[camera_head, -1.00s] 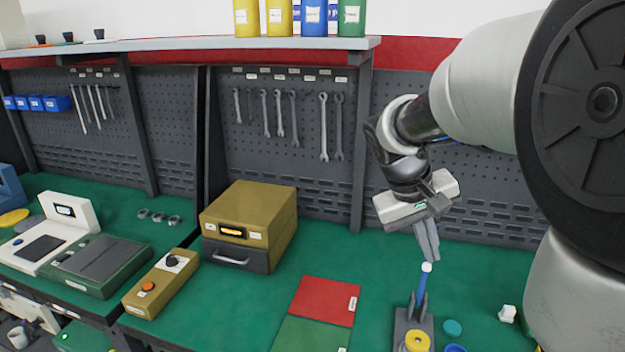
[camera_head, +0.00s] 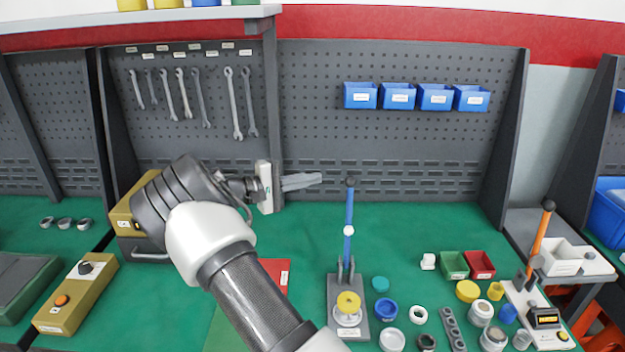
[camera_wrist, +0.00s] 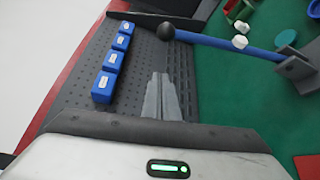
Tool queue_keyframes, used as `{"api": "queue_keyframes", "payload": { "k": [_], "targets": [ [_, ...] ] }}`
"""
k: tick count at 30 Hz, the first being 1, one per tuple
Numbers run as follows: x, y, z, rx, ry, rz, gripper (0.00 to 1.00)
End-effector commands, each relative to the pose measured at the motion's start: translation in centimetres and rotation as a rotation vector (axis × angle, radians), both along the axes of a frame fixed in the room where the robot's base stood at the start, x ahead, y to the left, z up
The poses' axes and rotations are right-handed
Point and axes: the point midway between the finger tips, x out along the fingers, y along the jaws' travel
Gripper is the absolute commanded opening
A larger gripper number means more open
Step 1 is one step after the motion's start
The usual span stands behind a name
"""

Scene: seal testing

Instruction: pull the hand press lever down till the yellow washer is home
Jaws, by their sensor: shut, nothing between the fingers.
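The hand press has a blue lever (camera_head: 349,215) with a dark ball end, standing nearly upright from a grey base (camera_head: 333,310). A white collar (camera_head: 348,230) sits partway up the lever. The yellow washer (camera_head: 348,301) is on the press at the lever's foot, above a pale round part; its exact seating cannot be told. My gripper (camera_head: 318,178) is shut and empty, pointing right, its tips left of the ball end and apart from it. In the wrist view my shut fingers (camera_wrist: 161,97) lie below and left of the dark ball (camera_wrist: 167,31); the lever (camera_wrist: 235,47) runs right.
Right of the press stand loose rings and caps, including a blue ring (camera_head: 386,309), and green (camera_head: 454,265) and red (camera_head: 480,264) bins. Another press with an orange lever (camera_head: 540,238) is at far right. A pegboard (camera_head: 400,140) stands behind. Green mat behind the lever is clear.

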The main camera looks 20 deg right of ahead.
Motion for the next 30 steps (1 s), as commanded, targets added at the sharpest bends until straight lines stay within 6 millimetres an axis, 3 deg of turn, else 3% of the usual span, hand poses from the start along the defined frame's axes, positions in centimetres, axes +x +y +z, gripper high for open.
{"api": "queue_keyframes", "payload": {
  "k": [11, 19, 30],
  "targets": [
    [0.4, -8.1, -0.8, 0.001, 0.004, -0.005, 0.0],
    [-2.8, -6.8, 0.0, 0.002, 0.003, -0.001, 0.0],
    [-3.3, -6.6, 0.0, 0.002, 0.001, 0.0, 0.0]
  ]
}}
